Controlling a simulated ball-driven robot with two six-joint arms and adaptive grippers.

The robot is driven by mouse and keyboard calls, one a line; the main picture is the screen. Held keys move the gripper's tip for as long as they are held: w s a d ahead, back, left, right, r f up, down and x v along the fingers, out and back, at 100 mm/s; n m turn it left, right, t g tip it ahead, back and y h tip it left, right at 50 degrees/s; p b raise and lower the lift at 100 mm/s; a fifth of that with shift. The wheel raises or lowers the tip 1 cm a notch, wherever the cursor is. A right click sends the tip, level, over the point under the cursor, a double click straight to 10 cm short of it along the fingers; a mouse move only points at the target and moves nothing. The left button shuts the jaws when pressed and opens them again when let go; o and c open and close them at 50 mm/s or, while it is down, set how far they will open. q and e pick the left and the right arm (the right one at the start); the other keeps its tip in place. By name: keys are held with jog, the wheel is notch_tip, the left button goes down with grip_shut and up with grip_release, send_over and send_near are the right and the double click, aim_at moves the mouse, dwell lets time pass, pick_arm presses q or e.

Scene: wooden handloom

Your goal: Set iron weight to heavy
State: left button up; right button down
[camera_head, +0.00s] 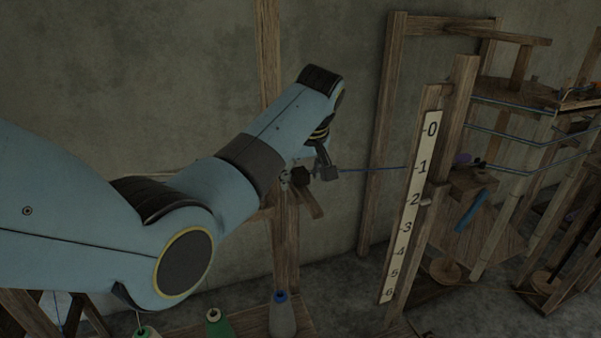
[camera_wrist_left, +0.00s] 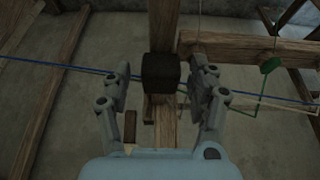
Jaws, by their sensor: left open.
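The iron weight looks to be the dark block (camera_wrist_left: 161,68) in the left wrist view, at a wooden beam on a thin blue line. In the head view a small dark block (camera_head: 301,175) shows at my left gripper (camera_head: 312,174). My left gripper is open. In the left wrist view its two fingers (camera_wrist_left: 162,84) stand on either side of the dark block, with gaps visible on both sides. The block lies between or just beyond the fingertips; its exact depth is unclear. My right gripper is not in view.
A wooden post with a white number scale (camera_head: 408,210) stands to the right; the blue line (camera_head: 372,169) runs toward its upper part. Loom frames (camera_head: 500,200) stand farther right. Thread cones (camera_head: 282,316) stand below my arm. A green piece (camera_wrist_left: 270,65) hangs at the wrist view's right.

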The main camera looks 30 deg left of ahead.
pick_arm(q)
jog(key=shift+r, duration=0.2)
jog(key=v, duration=1.1)
jog(key=shift+r, duration=0.25)
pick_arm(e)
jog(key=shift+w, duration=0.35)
pick_arm(q)
jog(key=shift+s+d, duration=0.1)
jog(key=shift+s, duration=0.05)
